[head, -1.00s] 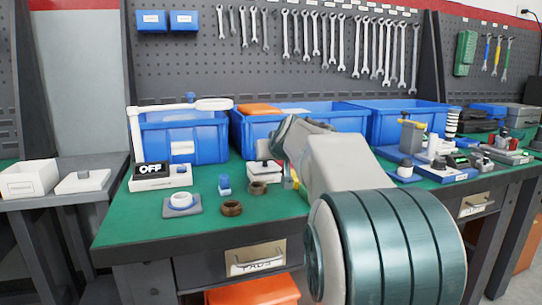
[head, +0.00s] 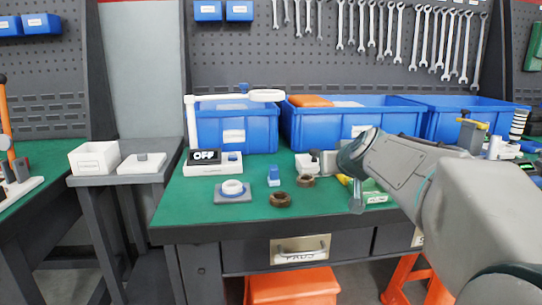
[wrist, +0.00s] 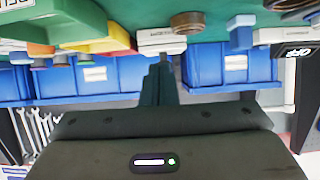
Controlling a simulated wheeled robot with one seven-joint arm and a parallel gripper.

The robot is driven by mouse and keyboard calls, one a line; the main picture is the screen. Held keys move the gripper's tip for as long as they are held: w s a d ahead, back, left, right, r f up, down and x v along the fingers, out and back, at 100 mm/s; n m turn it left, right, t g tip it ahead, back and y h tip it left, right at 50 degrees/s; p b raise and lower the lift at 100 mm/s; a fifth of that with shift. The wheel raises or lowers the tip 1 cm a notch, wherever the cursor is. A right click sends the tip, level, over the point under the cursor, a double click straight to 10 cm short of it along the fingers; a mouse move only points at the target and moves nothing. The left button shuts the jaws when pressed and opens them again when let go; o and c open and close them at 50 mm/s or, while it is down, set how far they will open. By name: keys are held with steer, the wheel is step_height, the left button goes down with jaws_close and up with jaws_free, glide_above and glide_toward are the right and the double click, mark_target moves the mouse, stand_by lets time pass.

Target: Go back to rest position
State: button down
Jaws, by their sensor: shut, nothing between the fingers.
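My gripper (head: 356,205) points down over the front right part of the green workbench (head: 235,218) in the head view, partly hidden by my wrist. In the wrist view the two dark fingers of my gripper (wrist: 163,68) are together, with nothing between them. That view appears upside down, with the bench top above and the blue bins below. My arm reaches in from the lower right of the head view.
Blue bins (head: 237,130) line the back. A side table (head: 115,179) stands left.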

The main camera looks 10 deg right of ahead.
steer(key=s+a+r+g+p, duration=0.3)
steer(key=s+p, duration=0.5)
steer(key=p, duration=0.3)
steer(key=s+a+r+g+p, duration=0.3)
steer(key=s+r+p, duration=0.3)
steer(key=s+p, duration=0.3)
steer(key=s+a+r+g+p, duration=0.3)
steer(key=s+p, duration=0.6)
steer(key=p, duration=0.6)
steer(key=a+r, duration=0.1)
steer(key=a, duration=0.1)
steer(key=shift+a+r+g+y, duration=0.3)
